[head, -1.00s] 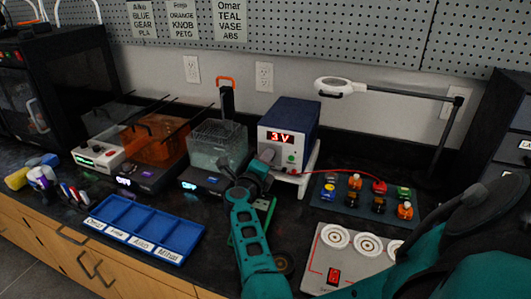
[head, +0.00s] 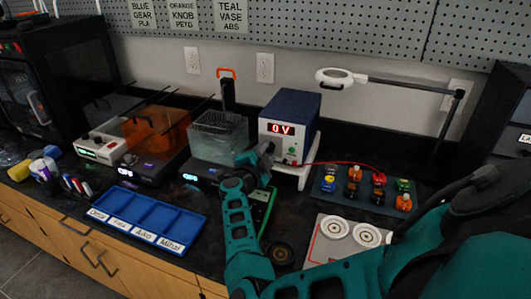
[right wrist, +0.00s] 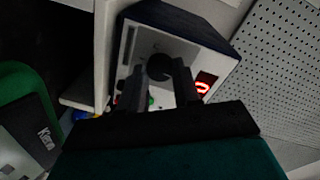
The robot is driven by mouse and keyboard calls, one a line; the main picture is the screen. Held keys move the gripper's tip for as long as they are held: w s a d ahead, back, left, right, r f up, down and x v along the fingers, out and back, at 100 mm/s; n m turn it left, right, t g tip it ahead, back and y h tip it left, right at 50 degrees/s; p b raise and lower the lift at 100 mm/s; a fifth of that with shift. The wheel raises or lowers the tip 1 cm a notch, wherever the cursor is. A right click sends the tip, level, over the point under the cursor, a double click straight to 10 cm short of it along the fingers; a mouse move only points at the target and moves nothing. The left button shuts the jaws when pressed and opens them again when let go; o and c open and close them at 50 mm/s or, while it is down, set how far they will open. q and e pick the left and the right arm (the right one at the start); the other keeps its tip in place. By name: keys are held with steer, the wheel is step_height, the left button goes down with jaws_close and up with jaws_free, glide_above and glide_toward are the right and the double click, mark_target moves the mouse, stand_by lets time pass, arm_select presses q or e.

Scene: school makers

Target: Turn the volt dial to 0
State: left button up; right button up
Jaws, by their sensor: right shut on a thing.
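The blue and white power supply (head: 291,105) stands on a white stand at the back of the bench. Its red display (head: 281,130) reads 0 V; the lit display also shows in the right wrist view (right wrist: 205,83). The round black volt dial (right wrist: 159,67) is on its front face, between my right fingertips. My right gripper (head: 264,155) is at the supply's front and is shut on the dial; it also shows in the right wrist view (right wrist: 160,82). In the head view the gripper hides the dial. My left gripper is not in view.
A red cable (head: 345,165) runs from the supply toward a mat with several small coloured parts. A green meter (head: 263,208) lies under my right arm. A blue tray (head: 150,224) and a clear tank (head: 218,140) are to the left. A magnifier lamp (head: 338,75) reaches over from the right.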

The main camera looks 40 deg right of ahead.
steer(key=shift+n, duration=0.5)
steer(key=o, duration=1.1)
steer(key=shift+c, duration=0.2)
